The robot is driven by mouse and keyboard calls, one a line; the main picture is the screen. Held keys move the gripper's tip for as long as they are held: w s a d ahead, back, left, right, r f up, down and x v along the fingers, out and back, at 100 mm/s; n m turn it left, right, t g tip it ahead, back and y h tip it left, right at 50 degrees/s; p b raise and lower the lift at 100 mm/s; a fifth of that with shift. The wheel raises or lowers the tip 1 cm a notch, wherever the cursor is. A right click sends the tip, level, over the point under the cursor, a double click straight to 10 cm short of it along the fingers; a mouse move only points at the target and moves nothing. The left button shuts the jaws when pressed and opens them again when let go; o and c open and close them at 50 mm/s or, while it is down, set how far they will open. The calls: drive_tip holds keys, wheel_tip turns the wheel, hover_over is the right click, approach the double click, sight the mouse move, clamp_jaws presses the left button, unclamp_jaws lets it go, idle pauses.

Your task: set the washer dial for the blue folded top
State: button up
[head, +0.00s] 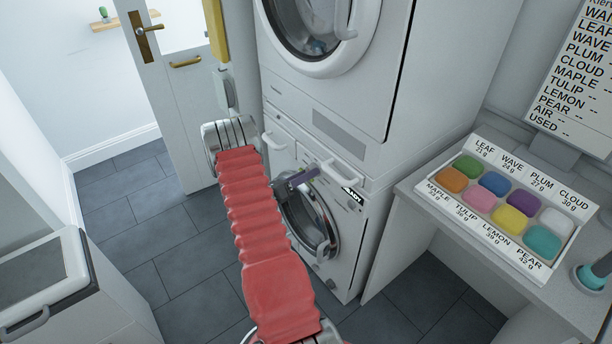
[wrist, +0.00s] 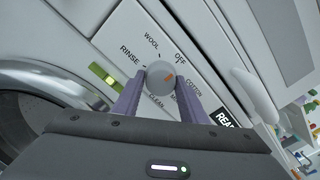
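The washer dial (wrist: 158,74) is a round grey knob on the white control panel. In the head view my gripper (head: 297,179) is at the front of the lower washer (head: 345,235), and the dial is hidden there. I see no blue folded top in either view.
A second machine (head: 335,75) sits above the washer. On the right, a counter holds a tray (head: 440,200) of coloured blocks labelled with names and weights. A printed board (head: 580,80) hangs behind it. A white cabinet (head: 75,290) stands at lower left. Tiled floor lies open between.

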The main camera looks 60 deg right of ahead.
drive_tip(key=c, duration=0.4)
drive_tip(key=shift+a, duration=0.15)
drive_tip(key=shift+c, duration=0.6)
drive_tip(key=shift+w, duration=0.1)
drive_tip(key=shift+f+m, duration=0.1)
drive_tip(key=shift+m, duration=0.3)
drive_tip(key=m, duration=2.1)
drive_tip(key=shift+w, duration=0.1)
